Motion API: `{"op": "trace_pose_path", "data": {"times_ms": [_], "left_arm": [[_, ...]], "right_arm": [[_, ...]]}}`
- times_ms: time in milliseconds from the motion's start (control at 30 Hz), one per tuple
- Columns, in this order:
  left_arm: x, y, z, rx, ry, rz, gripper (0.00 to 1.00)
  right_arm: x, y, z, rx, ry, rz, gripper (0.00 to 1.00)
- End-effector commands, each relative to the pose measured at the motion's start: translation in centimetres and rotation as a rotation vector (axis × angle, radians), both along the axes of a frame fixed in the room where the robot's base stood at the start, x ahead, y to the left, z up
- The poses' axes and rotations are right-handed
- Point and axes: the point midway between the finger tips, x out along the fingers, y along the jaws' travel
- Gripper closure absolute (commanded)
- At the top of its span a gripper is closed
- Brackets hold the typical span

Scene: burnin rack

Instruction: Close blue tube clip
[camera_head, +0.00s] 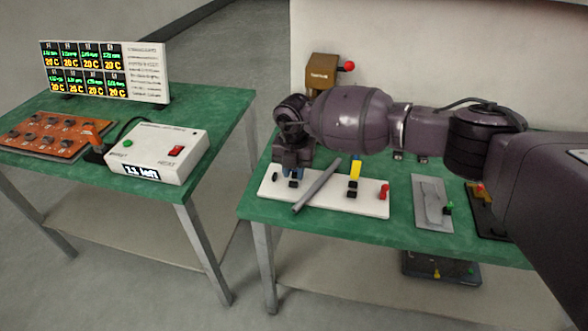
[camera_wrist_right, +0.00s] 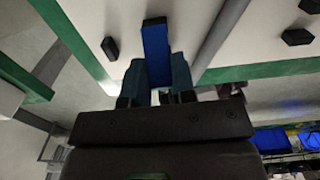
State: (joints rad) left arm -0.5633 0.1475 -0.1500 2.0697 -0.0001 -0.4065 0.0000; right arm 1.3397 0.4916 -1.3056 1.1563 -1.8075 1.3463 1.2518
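The blue tube clip (camera_head: 298,173) is at the left of a white board (camera_head: 335,203) on the right-hand green table, mostly hidden by my right gripper (camera_head: 291,168). In the right wrist view, the blue clip (camera_wrist_right: 156,48) stands out as a bright blue bar between the two dark fingers of my right gripper (camera_wrist_right: 158,82). The fingers lie close along both its sides and look shut on it. How far the clip is closed is unclear. My left gripper is not in view.
A grey tube (camera_head: 316,186) lies slantwise across the board beside the clip. A yellow clip (camera_head: 355,169) and a red part (camera_head: 385,190) stand right of it. A brown box with a red knob (camera_head: 322,72) stands behind. A grey plate (camera_head: 431,203) lies further right.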

Motion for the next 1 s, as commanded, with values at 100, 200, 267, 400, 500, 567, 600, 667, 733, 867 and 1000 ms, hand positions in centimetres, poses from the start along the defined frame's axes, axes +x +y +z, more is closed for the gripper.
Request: {"op": "trace_pose_path", "data": {"times_ms": [100, 200, 267, 400, 500, 567, 600, 667, 733, 867, 1000], "left_arm": [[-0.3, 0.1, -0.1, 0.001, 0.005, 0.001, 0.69], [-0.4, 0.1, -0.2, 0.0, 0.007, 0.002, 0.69], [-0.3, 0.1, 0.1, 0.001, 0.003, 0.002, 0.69], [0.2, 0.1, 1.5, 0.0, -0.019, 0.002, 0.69], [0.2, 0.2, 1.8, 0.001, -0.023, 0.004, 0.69], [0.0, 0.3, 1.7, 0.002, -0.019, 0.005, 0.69], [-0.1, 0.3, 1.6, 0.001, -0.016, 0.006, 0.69], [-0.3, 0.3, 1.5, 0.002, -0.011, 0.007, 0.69], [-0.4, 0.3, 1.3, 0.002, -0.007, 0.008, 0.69], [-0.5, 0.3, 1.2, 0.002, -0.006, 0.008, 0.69], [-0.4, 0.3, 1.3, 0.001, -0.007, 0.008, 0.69]], "right_arm": [[0.0, 0.0, 0.0, 0.0, 0.0, 0.0, 0.94], [0.0, 0.0, 0.0, 0.0, -0.001, 0.0, 1.0], [0.0, 0.0, 0.2, -0.004, -0.01, -0.001, 1.0], [-0.2, 0.0, 0.5, -0.021, -0.062, -0.001, 1.0], [-0.3, 0.1, 0.3, -0.032, -0.097, -0.003, 1.0], [-0.3, 0.1, 0.1, -0.037, -0.111, -0.001, 1.0], [-0.3, 0.1, 0.0, -0.039, -0.117, 0.0, 1.0], [-0.3, 0.1, -0.2, -0.039, -0.121, 0.0, 1.0], [-0.3, 0.1, -0.4, -0.039, -0.121, 0.0, 1.0], [-0.3, 0.1, -0.4, -0.039, -0.12, 0.0, 1.0], [-0.3, 0.1, -0.4, -0.039, -0.119, 0.0, 0.65]]}}
